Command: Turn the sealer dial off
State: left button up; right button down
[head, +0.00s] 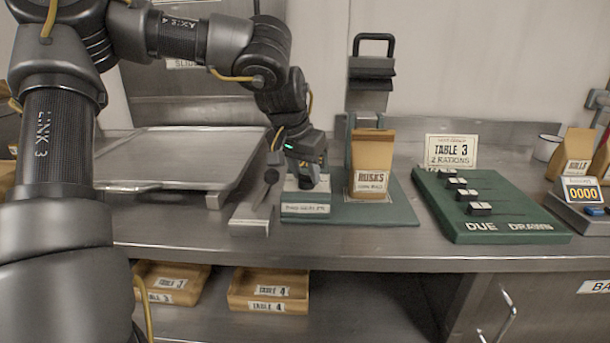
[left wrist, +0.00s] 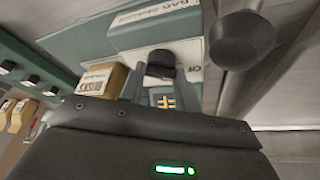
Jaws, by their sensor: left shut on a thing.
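The bag sealer (head: 305,209) is a low green and white box on the steel counter, with a label on its front. In the left wrist view the sealer (left wrist: 125,38) shows its green body and white panel, and part of a label reading "OF" beside the dial. The dark sealer dial (left wrist: 161,64) stands on the white panel. My left gripper (head: 308,180) points down onto the sealer, and its fingers (left wrist: 163,85) are shut on the dial. In the head view the gripper hides the dial, and its pointing direction is unclear. My right gripper is not in view.
A lever with a dark knob (head: 271,175) stands close left of my gripper. A rusks bag (head: 371,165) stands just right on a green base. A metal tray (head: 165,155) is at left. A green "due drawn" board (head: 500,222) lies right.

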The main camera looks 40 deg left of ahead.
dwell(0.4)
pick_arm(q)
jog(key=o, duration=1)
jog(key=shift+w, duration=0.1)
jog(key=v, duration=1)
jog(key=shift+r, duration=0.4)
